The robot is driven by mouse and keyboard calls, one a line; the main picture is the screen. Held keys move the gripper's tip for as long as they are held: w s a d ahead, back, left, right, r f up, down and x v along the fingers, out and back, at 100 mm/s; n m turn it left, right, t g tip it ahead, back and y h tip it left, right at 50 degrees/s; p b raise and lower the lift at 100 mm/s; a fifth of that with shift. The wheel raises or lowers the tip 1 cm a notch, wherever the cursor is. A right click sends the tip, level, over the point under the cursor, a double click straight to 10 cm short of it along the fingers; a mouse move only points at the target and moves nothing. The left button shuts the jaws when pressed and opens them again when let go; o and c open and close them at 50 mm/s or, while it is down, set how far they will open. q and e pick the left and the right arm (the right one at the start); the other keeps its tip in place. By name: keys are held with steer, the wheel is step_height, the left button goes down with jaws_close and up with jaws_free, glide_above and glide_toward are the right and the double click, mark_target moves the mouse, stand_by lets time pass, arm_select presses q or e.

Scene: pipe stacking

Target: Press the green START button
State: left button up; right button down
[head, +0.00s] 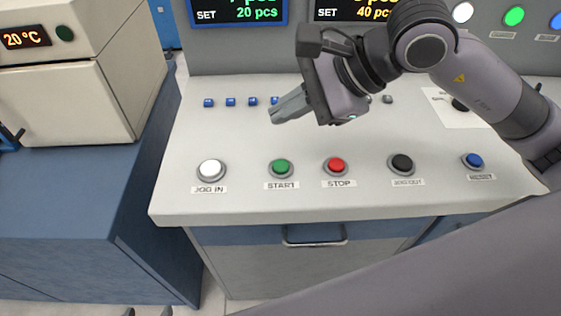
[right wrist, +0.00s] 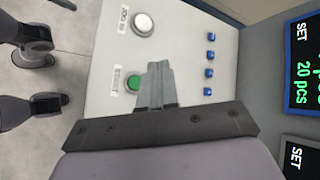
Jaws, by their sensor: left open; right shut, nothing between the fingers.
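The green START button (head: 282,167) sits in a grey ring on the white console top, between the white JOG IN button (head: 210,169) and the red STOP button (head: 336,166). My right gripper (head: 274,116) is shut and empty above the console, behind the START button in the head view and apart from it. In the right wrist view the shut fingers (right wrist: 157,70) partly cover the green button (right wrist: 134,83). My left gripper (head: 148,312) shows only as two separated fingertips at the bottom edge of the head view, open and away from the console.
A black button (head: 402,163) and a blue button (head: 473,160) continue the row to the right. Several small blue pegs (head: 231,102) stand behind. Display screens are on the back panel. A beige oven-like unit (head: 75,85) stands on a blue cabinet at left.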

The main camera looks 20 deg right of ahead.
steer(key=b, duration=0.4)
glide_above(286, 167)
step_height(286, 167, down, 8)
steer(key=shift+r, duration=0.25)
steer(key=shift+f+b, duration=0.3)
steer(key=shift+b, duration=0.15)
steer(key=shift+f+b, duration=0.3)
steer(key=shift+b, duration=0.05)
steer(key=shift+r, duration=0.1)
stand_by(0.7)
steer(key=shift+f+b, duration=0.45)
steer(key=shift+b, duration=0.2)
